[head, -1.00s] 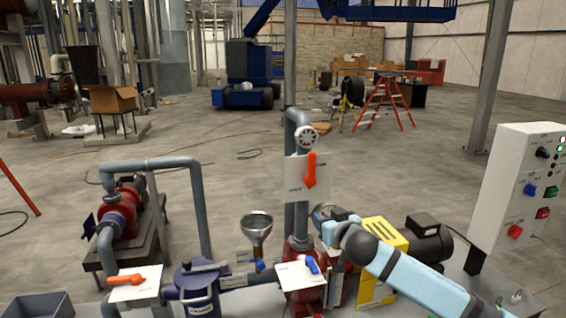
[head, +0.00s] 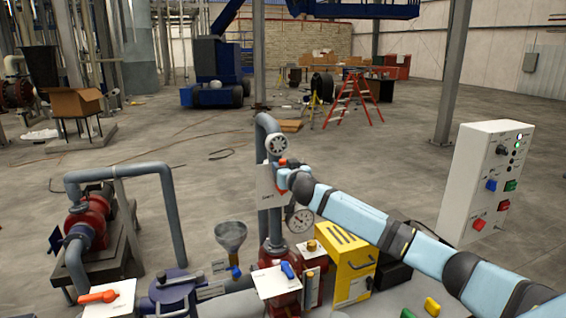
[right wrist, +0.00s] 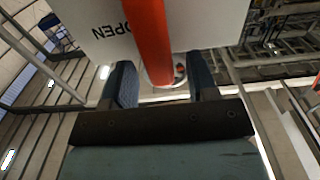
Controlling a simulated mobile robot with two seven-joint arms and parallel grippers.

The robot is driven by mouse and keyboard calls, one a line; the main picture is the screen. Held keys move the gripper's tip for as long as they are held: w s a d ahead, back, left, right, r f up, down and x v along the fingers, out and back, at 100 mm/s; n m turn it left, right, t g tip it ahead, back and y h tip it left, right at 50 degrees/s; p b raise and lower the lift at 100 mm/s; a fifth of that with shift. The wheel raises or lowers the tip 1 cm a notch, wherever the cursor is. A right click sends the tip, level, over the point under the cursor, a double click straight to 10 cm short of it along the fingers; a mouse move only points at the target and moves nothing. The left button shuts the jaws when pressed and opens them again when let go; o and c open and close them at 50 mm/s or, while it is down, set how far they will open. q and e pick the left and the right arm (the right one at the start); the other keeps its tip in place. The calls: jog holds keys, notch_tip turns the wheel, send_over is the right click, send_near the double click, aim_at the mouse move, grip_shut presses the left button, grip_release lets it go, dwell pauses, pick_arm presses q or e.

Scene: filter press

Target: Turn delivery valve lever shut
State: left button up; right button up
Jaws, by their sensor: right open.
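The orange-red delivery valve lever (right wrist: 153,40) runs between the two dark fingers of my right gripper (right wrist: 162,82) in the right wrist view. The fingers are open, one on each side of it; I cannot tell whether either touches. A white plate (right wrist: 95,22) with the word OPEN, upside down here, lies behind the lever. In the head view my right gripper (head: 282,180) is at this plate (head: 265,190) on the grey vertical pipe and hides most of the lever. Only a small red part of the lever (head: 283,162) shows. My left gripper is not in view.
Below are an orange lever (head: 98,297) and a blue lever (head: 287,270) on white plates, a funnel (head: 230,236) and a yellow guard (head: 347,262). A pressure gauge (head: 300,220) sits just beside the gripper. A control box (head: 487,180) stands at right.

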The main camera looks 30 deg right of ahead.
jog(key=shift+x, duration=0.85)
jog(key=shift+c, duration=0.4)
grip_shut()
